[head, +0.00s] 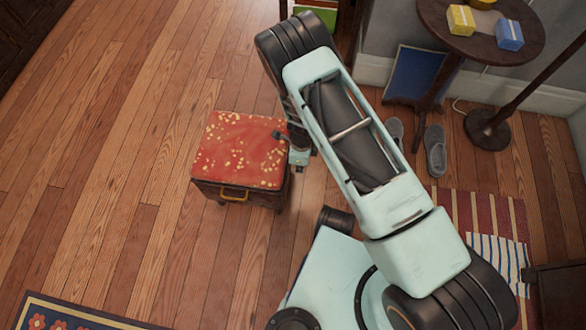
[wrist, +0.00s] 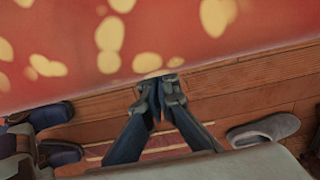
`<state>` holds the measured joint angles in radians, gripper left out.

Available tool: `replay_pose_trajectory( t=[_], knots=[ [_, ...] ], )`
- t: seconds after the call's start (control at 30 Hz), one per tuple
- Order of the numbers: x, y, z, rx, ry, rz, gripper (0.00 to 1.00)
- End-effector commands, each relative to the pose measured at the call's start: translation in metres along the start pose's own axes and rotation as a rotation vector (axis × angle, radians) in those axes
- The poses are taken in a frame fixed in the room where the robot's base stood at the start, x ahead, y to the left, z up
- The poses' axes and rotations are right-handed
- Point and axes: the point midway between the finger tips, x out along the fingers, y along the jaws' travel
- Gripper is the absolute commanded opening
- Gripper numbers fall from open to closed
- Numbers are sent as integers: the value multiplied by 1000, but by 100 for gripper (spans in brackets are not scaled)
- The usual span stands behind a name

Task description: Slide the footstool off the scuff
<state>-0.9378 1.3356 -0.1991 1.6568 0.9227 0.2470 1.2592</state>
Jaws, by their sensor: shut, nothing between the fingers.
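The footstool (head: 238,150) has a red top with pale yellow spots, dark wooden sides and a yellow handle on its front. It stands on the plank floor left of my arm. In the wrist view its red top (wrist: 180,40) fills the upper part. My gripper (head: 281,136) is shut and empty at the footstool's right edge. In the wrist view the closed fingertips (wrist: 160,84) meet the near edge of the red top; I cannot tell whether they touch it. No scuff shows on the visible floor.
Grey slippers (head: 435,151) lie right of my arm, near a round table (head: 450,40) with boxes and a lamp base (head: 488,129). A striped rug (head: 475,210) lies at the right, a blue patterned rug (head: 75,315) at the lower left. The floor left of the footstool is clear.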

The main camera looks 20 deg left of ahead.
Motion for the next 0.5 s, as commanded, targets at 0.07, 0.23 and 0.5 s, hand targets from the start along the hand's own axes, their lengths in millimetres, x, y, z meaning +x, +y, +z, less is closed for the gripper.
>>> replay_pose_trajectory(
  t=[0.07, 0.23, 0.5],
  knots=[
    [-1, -8, -14, 3, 0, -1, 0],
    [-53, -6, -10, -2, 1, -1, 0],
    [-93, -5, -12, -1, 3, 0, 0]
  ],
)
